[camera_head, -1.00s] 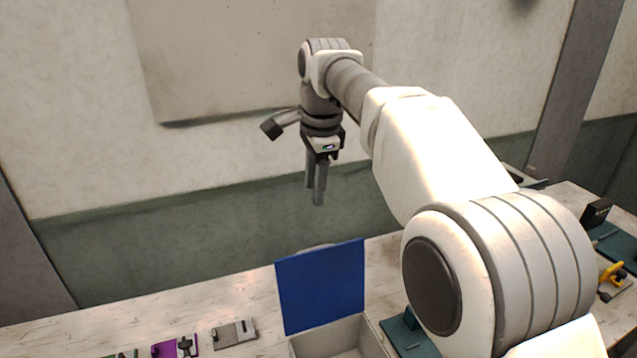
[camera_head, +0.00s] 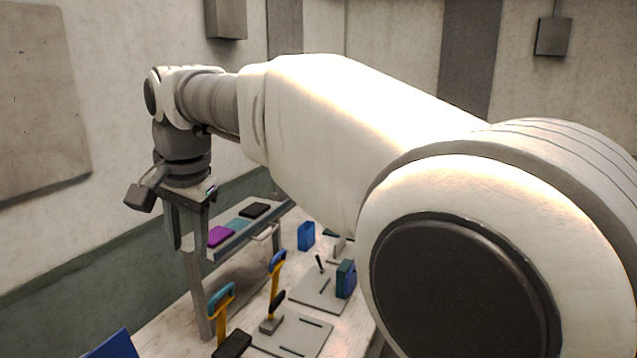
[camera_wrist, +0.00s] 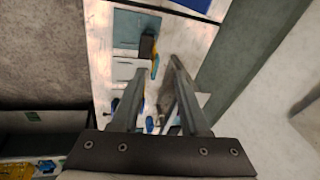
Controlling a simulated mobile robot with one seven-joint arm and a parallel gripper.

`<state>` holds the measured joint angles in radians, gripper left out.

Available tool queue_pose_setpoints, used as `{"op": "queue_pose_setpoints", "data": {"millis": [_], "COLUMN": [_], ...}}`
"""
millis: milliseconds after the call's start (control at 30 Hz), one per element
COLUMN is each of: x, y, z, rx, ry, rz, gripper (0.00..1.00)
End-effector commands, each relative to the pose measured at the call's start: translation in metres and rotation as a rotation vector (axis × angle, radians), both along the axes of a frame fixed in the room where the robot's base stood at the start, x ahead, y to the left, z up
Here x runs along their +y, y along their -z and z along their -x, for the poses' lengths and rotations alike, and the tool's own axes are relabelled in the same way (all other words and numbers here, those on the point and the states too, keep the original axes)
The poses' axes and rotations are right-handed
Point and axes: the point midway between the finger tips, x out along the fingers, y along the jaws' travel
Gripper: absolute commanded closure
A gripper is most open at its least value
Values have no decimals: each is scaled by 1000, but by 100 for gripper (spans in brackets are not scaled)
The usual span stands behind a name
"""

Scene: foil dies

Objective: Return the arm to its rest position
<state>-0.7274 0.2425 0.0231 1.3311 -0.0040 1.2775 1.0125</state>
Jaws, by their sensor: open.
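My arm stretches across the head view from the right, raised above the workbench (camera_head: 185,335). My gripper (camera_head: 183,240) hangs at its far end on the left, pointing down. In the wrist view its two fingers (camera_wrist: 157,70) are apart with nothing between them. The bench shows below and beyond the fingers there. My arm hides much of the right side of the head view.
A raised rack (camera_head: 240,238) with purple, teal and black blocks stands behind the gripper. Grey plates (camera_head: 295,335) with blue-and-yellow handles lie on the bench. A blue panel (camera_head: 112,346) shows at lower left. A wall (camera_head: 120,120) runs along the left.

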Motion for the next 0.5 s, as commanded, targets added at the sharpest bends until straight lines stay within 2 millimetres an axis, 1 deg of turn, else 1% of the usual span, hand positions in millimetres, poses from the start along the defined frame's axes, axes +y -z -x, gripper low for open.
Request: {"op": "queue_pose_setpoints", "data": {"millis": [33, 100, 167, 200, 267, 300, 367, 400, 500], "x": [-23, -52, -76, -92, -115, -130, -153, -167, -202], "y": [-1, -1, 0, 1, 3, 5, 9, 12, 21], "z": [-2, -2, -1, 1, 5, 8, 14, 18, 32], "rx": [-16, -37, -56, -69, -87, -99, -117, -128, -159], "ry": [-1, -14, -24, -32, -42, -50, -59, -67, -84], "rz": [3, 10, 17, 23, 32, 38, 49, 57, 78], "gripper": [55, 55, 55, 55, 55, 55, 55, 55, 55]}}
